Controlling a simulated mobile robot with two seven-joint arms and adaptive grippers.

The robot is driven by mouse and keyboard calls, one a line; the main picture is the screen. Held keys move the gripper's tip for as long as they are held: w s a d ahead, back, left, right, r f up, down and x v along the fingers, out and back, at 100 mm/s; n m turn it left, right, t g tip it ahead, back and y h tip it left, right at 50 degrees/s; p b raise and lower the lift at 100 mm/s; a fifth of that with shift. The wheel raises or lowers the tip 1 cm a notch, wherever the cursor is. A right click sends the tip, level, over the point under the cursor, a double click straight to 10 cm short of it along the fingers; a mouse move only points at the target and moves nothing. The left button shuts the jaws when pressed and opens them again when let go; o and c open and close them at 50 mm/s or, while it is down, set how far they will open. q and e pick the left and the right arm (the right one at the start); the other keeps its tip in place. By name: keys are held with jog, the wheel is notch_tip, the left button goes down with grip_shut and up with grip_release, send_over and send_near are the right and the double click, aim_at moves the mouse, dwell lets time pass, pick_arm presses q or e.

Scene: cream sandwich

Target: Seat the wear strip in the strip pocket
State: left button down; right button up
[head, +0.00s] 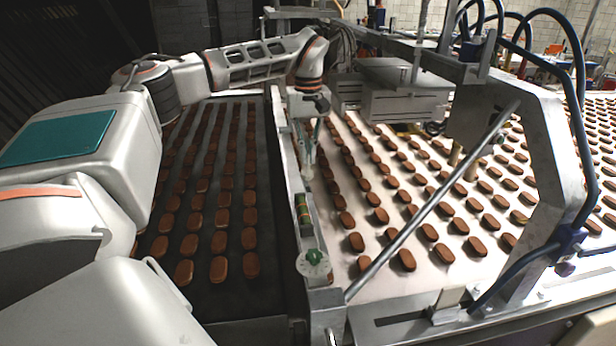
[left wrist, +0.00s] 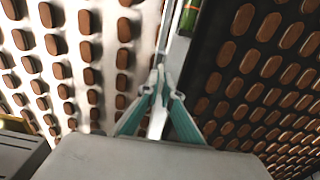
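My left gripper (head: 309,172) points down over the long metal rail between the dark belt and the white belt. In the left wrist view, its two teal fingers (left wrist: 161,84) come close together at the tips. A pale narrow shape (left wrist: 157,121) shows between them. I cannot tell whether this is the wear strip held in the fingers or the rail below. I cannot make out the strip pocket for certain. My right gripper is not in view.
The rail carries a green-and-yellow piece (head: 302,208) and a round dial with a green knob (head: 315,257). Rows of brown biscuits lie on the dark belt (head: 200,309) and the white belt (head: 345,285). A slanting metal rod (head: 432,198) and a grey frame (head: 543,150) stand at right.

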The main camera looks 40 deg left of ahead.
aim_at(308, 175)
pick_arm(q)
jog(key=shift+f, duration=3.5)
jog(key=shift+f, duration=0.15)
jog(key=c, duration=2.2)
grip_release()
jog(key=shift+c, duration=0.2)
notch_tip(308, 175, up, 12)
jog(key=shift+r, duration=0.15)
